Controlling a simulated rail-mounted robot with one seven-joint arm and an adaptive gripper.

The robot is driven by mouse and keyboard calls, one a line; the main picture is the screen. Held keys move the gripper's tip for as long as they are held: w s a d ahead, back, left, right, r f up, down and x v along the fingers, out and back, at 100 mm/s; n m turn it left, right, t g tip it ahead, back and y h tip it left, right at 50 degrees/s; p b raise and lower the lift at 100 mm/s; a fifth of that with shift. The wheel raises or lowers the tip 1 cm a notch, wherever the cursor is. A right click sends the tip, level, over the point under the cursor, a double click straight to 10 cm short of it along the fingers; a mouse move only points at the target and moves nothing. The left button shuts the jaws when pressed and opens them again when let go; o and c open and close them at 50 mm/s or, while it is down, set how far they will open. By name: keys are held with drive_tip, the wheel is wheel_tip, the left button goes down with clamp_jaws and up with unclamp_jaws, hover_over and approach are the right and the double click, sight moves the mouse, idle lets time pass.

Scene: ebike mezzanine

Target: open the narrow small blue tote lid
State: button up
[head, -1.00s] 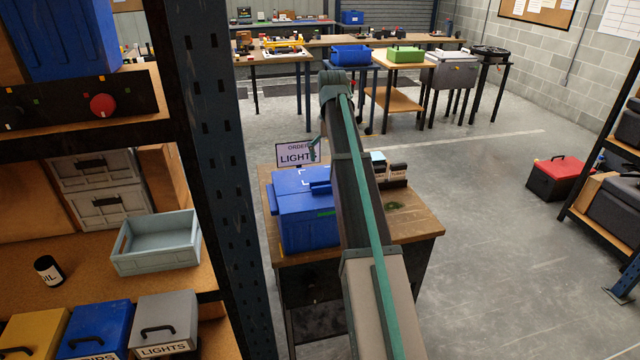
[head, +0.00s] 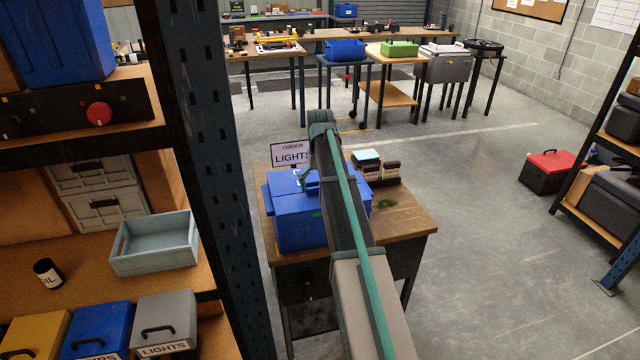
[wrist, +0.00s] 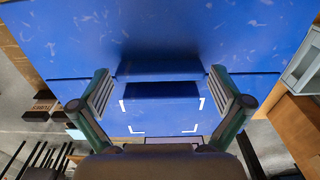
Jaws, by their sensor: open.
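A blue tote (head: 300,228) with a closed lid stands on the small wooden-topped table, partly hidden by my arm. In the wrist view its blue lid (wrist: 160,25) fills the upper picture. A raised blue lip or handle (wrist: 160,68) crosses the middle of that view, with white corner marks below it. My gripper (wrist: 162,93) is open, with one finger on each side of this raised part and nothing held. I cannot tell whether the fingers touch the tote.
An "ORDER LIGHTS" sign (head: 290,154) stands behind the tote. Small dark and pale boxes (head: 368,160) stand right of my arm on the table (head: 415,222). A blue rack upright (head: 218,150) rises close on the left.

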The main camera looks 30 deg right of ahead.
drive_tip(key=shift+f, duration=0.1)
drive_tip(key=c, duration=1.3)
drive_tip(key=shift+s, duration=0.1)
